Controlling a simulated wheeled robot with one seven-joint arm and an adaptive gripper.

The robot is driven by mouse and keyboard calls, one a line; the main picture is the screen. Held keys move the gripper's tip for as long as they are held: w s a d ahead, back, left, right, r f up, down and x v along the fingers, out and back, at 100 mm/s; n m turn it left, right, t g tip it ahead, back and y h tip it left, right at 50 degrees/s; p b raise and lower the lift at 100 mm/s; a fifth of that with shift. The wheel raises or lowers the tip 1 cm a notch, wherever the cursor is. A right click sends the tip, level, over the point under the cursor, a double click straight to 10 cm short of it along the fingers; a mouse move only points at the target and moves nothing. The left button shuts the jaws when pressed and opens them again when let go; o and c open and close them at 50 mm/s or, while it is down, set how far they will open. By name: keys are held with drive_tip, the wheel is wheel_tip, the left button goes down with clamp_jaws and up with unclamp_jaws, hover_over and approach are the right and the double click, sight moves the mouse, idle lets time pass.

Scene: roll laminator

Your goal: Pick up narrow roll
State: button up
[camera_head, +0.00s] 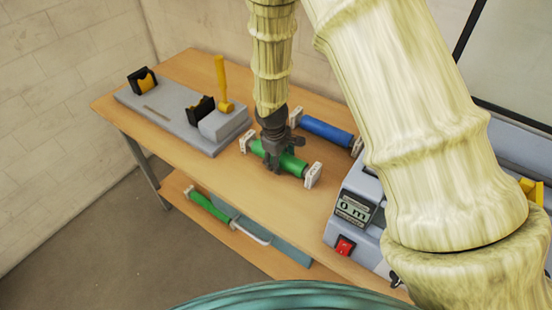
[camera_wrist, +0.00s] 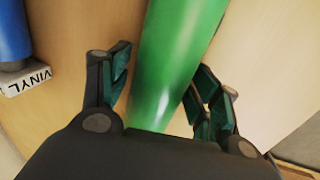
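A green roll (camera_head: 292,162) lies on the tabletop between two white end blocks. A longer-looking blue roll (camera_head: 326,132) lies behind it, also between white end blocks. I cannot tell from labels which roll is the narrow one. My gripper (camera_head: 276,165) is over the middle of the green roll, pointing down. In the wrist view the open fingers (camera_wrist: 165,85) straddle the green roll (camera_wrist: 175,55), with a gap visible at the left finger. Part of the green roll is hidden by the gripper. The blue roll (camera_wrist: 14,30) shows at the left, by a block marked VINYL.
A grey device (camera_head: 170,120) with black and yellow holders and a yellow lever stands at the back left. The laminator (camera_head: 358,200), with a display and red switch, stands at the right. Another green roll (camera_head: 209,207) is on the lower shelf. Bare wooden tabletop (camera_head: 232,172) lies in front.

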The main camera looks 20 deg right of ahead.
drive_tip(key=c, duration=1)
drive_tip(key=shift+r, duration=0.15)
